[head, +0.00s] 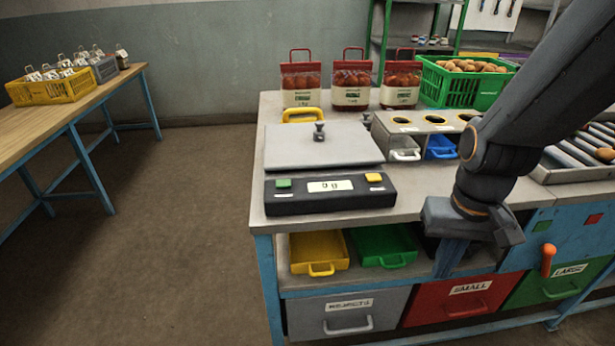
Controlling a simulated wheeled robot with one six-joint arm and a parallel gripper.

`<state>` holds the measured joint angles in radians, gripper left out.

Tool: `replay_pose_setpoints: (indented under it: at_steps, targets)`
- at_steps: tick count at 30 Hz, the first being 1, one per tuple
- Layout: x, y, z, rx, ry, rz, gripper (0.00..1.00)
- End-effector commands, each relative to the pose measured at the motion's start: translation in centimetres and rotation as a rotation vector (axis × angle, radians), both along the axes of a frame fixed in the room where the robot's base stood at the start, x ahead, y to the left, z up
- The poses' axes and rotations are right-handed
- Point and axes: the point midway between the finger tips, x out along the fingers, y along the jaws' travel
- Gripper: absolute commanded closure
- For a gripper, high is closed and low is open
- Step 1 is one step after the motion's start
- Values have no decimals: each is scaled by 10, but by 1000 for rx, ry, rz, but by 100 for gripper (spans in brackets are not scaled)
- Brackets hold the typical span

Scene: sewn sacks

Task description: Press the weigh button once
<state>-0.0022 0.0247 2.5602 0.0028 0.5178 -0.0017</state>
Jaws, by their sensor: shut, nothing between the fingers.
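A weighing scale with a flat grey pan (310,147) and a dark front panel (330,203) stands on the bench. Its small display (330,186) appears to read 0 g. A green button (284,183) is at the panel's left and a yellow button (374,177) at its right. Their labels are too small to read, so I cannot tell which is the weigh button. My gripper (472,222) is to the right of the scale at the bench's front edge, apart from both buttons. It is shut and empty; its fingertips are hard to make out.
Behind are red-topped sacks (352,80) and a green crate (435,92). A block with round holes (402,124) stands right of the scale. Trays (318,250) and drawers (345,315) lie below.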

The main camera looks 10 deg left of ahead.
Motion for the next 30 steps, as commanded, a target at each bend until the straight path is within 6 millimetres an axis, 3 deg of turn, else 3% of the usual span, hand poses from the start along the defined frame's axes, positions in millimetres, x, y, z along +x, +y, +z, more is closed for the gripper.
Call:
replay_pose_setpoints:
  at_steps: [11, 14, 17, 20, 24, 27, 30]
  targets:
    - [8, 1, 5, -13, -22, 35, 100]
    - [30, 3, 19, -49, -85, 143, 100]
    - [71, 17, 43, -100, -199, 334, 100]
    - [116, 50, 72, -135, -337, 576, 100]
    - [160, 118, 109, -137, -518, 904, 100]
    - [174, 173, 132, -110, -632, 1123, 100]
    - [175, 225, 151, -68, -725, 1312, 100]
